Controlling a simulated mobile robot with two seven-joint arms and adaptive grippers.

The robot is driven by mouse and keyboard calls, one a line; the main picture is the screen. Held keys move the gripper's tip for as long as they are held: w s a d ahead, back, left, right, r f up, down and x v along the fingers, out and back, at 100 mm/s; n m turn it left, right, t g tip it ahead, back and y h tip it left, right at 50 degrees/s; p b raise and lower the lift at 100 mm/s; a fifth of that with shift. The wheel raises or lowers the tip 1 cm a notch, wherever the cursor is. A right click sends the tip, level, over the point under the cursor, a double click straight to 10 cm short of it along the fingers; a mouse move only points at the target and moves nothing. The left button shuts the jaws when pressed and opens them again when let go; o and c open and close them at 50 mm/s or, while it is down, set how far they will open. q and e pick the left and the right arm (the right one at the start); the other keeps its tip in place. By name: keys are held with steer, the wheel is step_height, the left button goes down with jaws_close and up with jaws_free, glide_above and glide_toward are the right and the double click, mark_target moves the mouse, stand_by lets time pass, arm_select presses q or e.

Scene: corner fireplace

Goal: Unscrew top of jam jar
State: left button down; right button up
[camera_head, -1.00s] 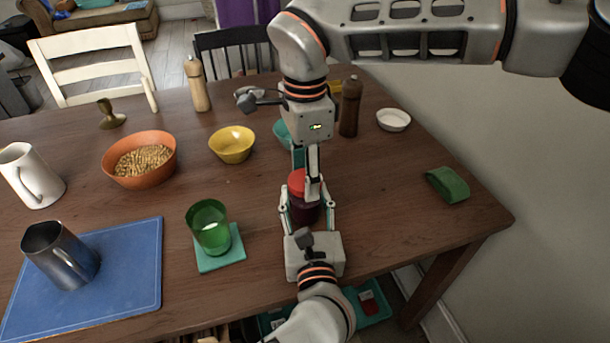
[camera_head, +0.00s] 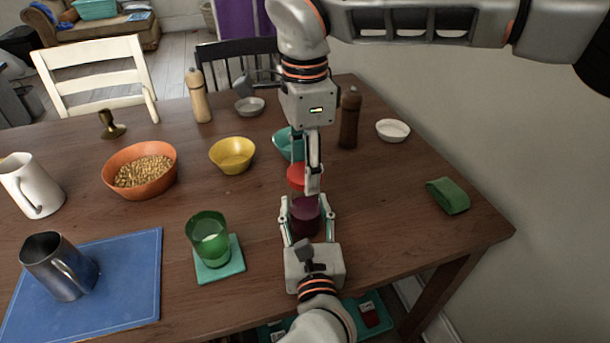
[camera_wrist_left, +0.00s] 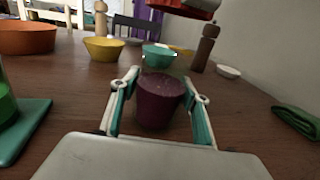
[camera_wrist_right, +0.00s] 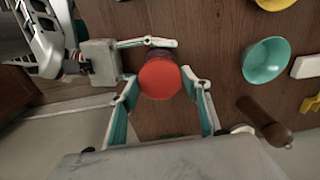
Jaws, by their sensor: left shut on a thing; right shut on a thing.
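The dark purple jam jar (camera_head: 305,216) stands upright on the table, and it also shows in the left wrist view (camera_wrist_left: 159,100). My left gripper (camera_head: 307,214) is shut on the jar from the front. The red lid (camera_head: 297,178) is off the jar and held a little above it. My right gripper (camera_head: 306,184) points down from above and is shut on the lid. In the right wrist view the round red lid (camera_wrist_right: 160,78) sits between the right fingers. At the top of the left wrist view, the lid's underside (camera_wrist_left: 188,8) shows with a gap above the jar.
A green glass (camera_head: 208,238) stands on a teal coaster (camera_head: 226,272) left of the jar. A yellow bowl (camera_head: 232,156), teal bowl (camera_head: 283,142) and dark brown mill (camera_head: 349,118) stand behind. A green cloth (camera_head: 448,195) lies right. Table between jar and cloth is clear.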

arm_select(q)
steer(key=c, duration=1)
jaws_free()
